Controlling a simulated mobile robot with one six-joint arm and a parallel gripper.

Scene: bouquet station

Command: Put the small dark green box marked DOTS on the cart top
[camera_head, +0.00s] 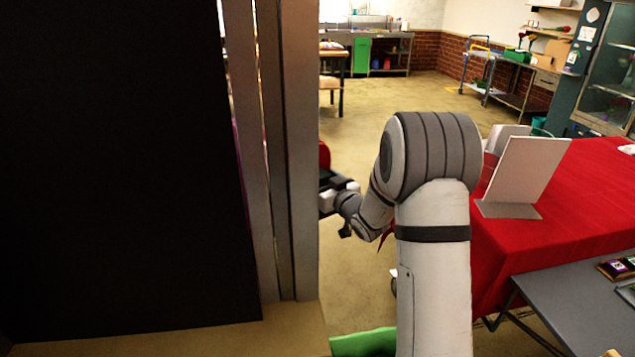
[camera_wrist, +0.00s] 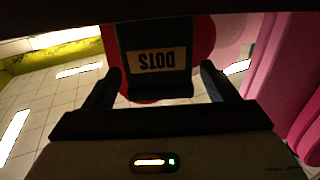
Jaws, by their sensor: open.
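The dark green box (camera_wrist: 155,30) with a pale label reading DOTS, upside down in the picture, shows in the wrist view. It lies between the two fingers of my gripper (camera_wrist: 160,85), which are apart, with a gap visible on each side. In the head view my gripper (camera_head: 338,192) is beside a grey upright post, which partly hides it. A wheeled cart (camera_head: 500,97) with a blue and yellow handle stands far back at the right; I cannot tell whether it is the task's cart.
A large dark panel (camera_head: 120,170) and the grey post (camera_head: 300,150) fill the left. A red-covered table (camera_head: 590,190) with a white upright board (camera_head: 527,168) is at the right. A grey table (camera_head: 580,305) stands nearer. Open floor (camera_head: 350,275) lies between.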

